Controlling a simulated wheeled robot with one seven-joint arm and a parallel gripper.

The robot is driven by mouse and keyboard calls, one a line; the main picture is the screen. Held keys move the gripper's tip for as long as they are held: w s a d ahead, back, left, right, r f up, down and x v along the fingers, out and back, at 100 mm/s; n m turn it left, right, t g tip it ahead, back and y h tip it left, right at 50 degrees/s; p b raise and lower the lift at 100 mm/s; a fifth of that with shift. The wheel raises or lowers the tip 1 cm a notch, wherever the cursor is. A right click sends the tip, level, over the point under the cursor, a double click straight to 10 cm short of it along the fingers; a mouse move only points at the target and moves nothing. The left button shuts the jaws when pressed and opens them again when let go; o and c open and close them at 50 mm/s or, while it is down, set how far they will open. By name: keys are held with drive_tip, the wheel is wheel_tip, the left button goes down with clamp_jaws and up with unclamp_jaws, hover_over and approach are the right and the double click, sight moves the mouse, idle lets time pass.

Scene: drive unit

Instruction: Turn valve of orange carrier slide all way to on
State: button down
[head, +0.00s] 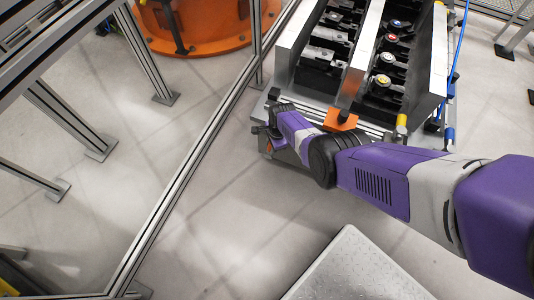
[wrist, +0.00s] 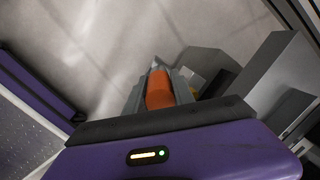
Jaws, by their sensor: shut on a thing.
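An orange rounded part (wrist: 159,90), which looks like the valve handle, sits between the two grey fingers of my gripper (wrist: 160,80) in the wrist view. The fingers are shut on it, one on each side. An orange block (head: 341,120) shows at the front of the unit, just behind my wrist. The valve's on or off marking cannot be read.
A metal frame rail (head: 190,160) runs diagonally left of the unit. A round orange base (head: 195,30) stands behind it. A grey textured plate (head: 352,270) is at the bottom. Blue hoses (head: 455,75) hang at the unit's right. The floor (head: 235,215) in front is clear.

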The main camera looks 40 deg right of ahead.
drive_tip(key=shift+w+a+f+g+h+b, duration=0.1)
drive_tip(key=shift+w+a+g+h+b, duration=0.1)
drive_tip(key=shift+w+g+h+b, duration=0.45)
drive_tip(key=shift+s+g+y+b, duration=0.2)
drive_tip(key=shift+g+y+b, duration=0.05)
drive_tip(key=shift+b, duration=0.05)
drive_tip(key=c, duration=1.1)
unclamp_jaws()
drive_tip(key=r+p, duration=0.3)
drive_tip(key=r, duration=0.1)
drive_tip(key=r+p, duration=0.3)
drive_tip(key=shift+a+r, duration=0.2)
drive_tip(key=shift+r, duration=0.2)
